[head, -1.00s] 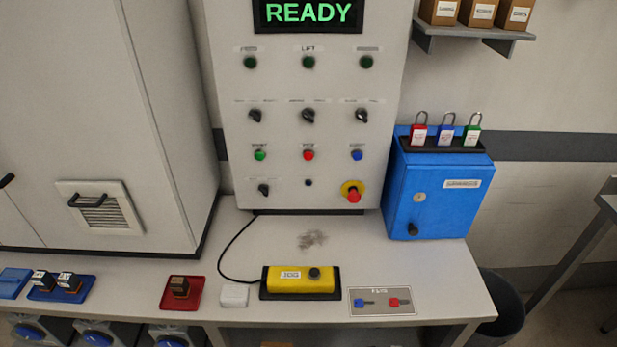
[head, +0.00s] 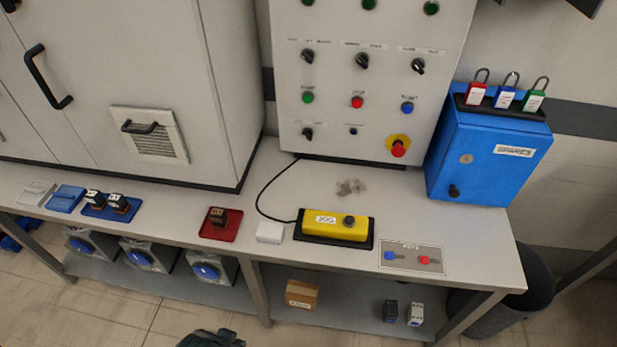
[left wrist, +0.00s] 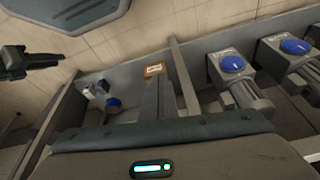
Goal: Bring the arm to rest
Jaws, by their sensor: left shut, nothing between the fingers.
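My left gripper (head: 212,338) shows as a dark shape at the bottom edge of the head view, partly cut off. It is in front of the bench and apart from it. It is shut with nothing in it. In the left wrist view, the hand's own grey housing with a lit strip fills the bottom. A dark shape that looks like my right gripper (left wrist: 40,61) is at the left edge of that view; its jaws cannot be made out.
The bench (head: 300,184) carries a yellow jog box (head: 335,226), a red tray (head: 232,233) and a blue lockout cabinet (head: 478,165). Below, a shelf holds several motors and a cardboard box (head: 301,294). A black bin (head: 515,305) stands at right. Floor in front is open.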

